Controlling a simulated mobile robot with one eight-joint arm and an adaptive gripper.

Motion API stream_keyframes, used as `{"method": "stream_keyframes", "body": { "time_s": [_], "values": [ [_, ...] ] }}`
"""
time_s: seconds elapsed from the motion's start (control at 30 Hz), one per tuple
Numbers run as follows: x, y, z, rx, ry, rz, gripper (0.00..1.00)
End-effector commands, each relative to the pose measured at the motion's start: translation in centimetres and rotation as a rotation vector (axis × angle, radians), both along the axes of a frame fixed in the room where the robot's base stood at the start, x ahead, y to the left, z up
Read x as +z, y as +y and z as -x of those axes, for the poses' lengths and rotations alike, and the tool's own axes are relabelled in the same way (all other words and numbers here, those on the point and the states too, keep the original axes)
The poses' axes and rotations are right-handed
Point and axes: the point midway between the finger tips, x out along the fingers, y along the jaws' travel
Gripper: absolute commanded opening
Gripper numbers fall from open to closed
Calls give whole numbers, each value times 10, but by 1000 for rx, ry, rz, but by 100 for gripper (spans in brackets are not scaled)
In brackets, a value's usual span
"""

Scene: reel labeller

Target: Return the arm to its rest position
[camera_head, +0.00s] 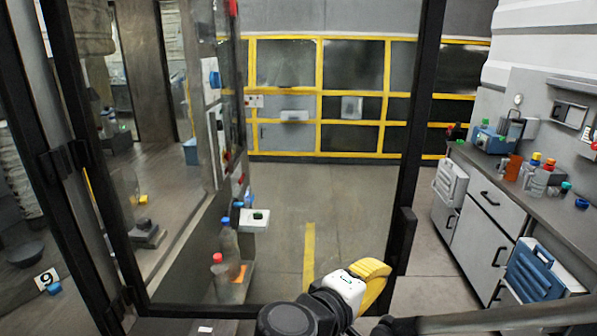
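My arm (342,292) shows at the bottom centre, with a dark round joint, a white section with a small green mark and a curved yellow part. The arm is folded low, close to my body, in front of the black-framed glass door. I cannot make out separate gripper fingers, so whether my gripper is open or shut is not clear. No held object can be seen.
A black door frame (414,150) stands close in front. Bottles (228,243) stand on a ledge beyond the glass. A grey cabinet counter (492,198) with bottles and boxes lines the right. Yellow-framed panels (320,62) close the back. Floor between is clear.

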Motion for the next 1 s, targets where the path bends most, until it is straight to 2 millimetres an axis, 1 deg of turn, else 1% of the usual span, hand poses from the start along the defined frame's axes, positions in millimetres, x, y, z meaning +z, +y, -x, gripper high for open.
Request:
{"method": "stream_keyframes", "body": {
  "time_s": [0.03,0.1,0.17,0.2,0.3,0.43,0.5,0.6,0.7,1.0],
  "values": [
    [-19,-23,8,-28,54,-100,0],
    [-49,-42,22,-60,123,-288,0],
    [-71,-50,37,-87,158,-466,0],
    [-82,-51,46,-105,166,-584,0],
    [-98,-45,67,-150,145,-864,0],
    [-99,-32,81,-194,69,-1142,0],
    [-96,-27,84,-209,29,-1239,0],
    [-92,-22,86,-220,-6,-1316,0],
    [-90,-21,86,-224,-17,-1340,0],
    [-90,-20,86,-223,-13,-1338,0]
  ]
}}
